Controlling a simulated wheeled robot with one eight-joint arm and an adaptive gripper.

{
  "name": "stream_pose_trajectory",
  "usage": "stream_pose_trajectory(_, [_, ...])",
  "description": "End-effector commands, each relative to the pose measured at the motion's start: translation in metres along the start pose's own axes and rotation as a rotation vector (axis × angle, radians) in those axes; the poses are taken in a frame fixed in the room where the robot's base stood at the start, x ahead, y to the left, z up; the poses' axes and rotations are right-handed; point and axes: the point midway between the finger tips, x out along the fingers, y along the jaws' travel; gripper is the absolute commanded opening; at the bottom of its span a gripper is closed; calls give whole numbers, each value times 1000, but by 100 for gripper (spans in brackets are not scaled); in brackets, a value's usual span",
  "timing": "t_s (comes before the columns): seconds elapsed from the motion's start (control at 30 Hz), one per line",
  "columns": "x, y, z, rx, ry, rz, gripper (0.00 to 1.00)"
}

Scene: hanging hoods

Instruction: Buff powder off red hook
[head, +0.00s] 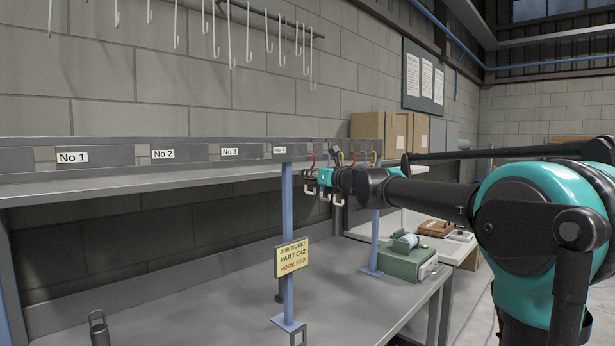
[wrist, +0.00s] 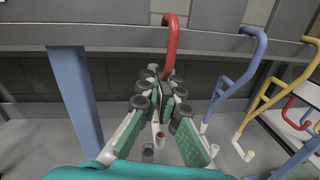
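The red hook (wrist: 171,38) hangs from the rail in the wrist view. Its upper bend shows, and its stem runs down behind and between my gripper's fingers. A red and white bit (wrist: 158,138) shows low between the fingers and may be its lower end. My gripper (wrist: 163,88) is at the red hook, with the fingers on either side of its stem. I cannot tell whether the pads press on it. In the head view, the red hook (head: 312,161) shows small above my gripper (head: 318,176). Powder on its hidden parts cannot be made out.
A blue hook (wrist: 238,80) and a yellow hook (wrist: 272,100), both with white ends, hang close to the right. A blue post (wrist: 75,95) stands left. The job ticket (head: 292,257) reads part C42, hook red. A green device (head: 405,258) sits on the bench.

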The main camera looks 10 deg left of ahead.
Motion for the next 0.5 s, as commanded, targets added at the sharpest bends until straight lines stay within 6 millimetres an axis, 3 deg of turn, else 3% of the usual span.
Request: stream_pose_trajectory(0.5, [0,3,19,0,0,0,0])
